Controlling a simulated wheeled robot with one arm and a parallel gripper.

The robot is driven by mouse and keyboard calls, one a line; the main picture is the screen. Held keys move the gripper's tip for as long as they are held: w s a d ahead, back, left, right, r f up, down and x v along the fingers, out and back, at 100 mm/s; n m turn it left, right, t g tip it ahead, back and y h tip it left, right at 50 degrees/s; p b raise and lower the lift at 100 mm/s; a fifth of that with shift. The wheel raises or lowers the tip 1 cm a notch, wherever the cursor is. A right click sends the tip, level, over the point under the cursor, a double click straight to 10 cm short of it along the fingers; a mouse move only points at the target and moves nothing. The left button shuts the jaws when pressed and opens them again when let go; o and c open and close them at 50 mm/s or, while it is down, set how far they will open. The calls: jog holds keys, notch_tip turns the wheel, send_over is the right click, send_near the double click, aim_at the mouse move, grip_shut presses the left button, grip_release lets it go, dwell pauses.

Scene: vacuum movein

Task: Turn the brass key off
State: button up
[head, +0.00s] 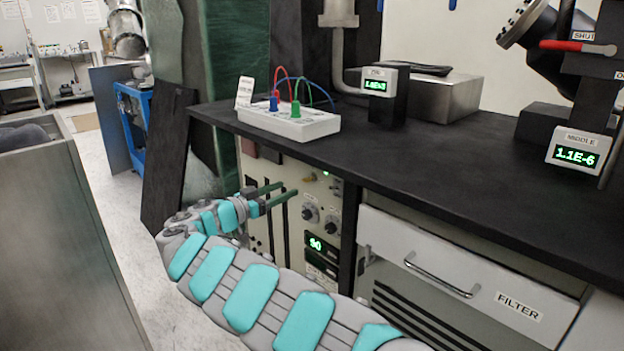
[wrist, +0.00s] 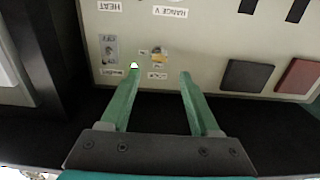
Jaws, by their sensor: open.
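The brass key (head: 311,177) is a small piece high on the cream control panel (head: 262,222) under the bench. In the wrist view the brass key (wrist: 158,54) shows upside down among small labels too small to read. My gripper (head: 290,188) is open and empty, its two green fingers pointing at the panel. In the wrist view my gripper (wrist: 160,74) has one fingertip on each side of the key in the picture, with the key beyond the tips. The fingers look apart from the key. Which way the key is turned is too small to tell.
A metal switch plate (wrist: 111,48) and a small white light are beside the key. Black and red squares (wrist: 298,76) sit farther along the panel. The dark bench top (head: 430,150) overhangs above. Below it are knobs (head: 310,213), green displays and the FILTER drawer (head: 465,270).

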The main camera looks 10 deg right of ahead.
aim_at(307, 180)
jog(key=p+x, duration=0.1)
jog(key=x, duration=0.6)
jog(key=shift+d, duration=0.15)
jog(key=shift+w, duration=0.1)
jog(key=shift+c, duration=0.2)
grip_shut()
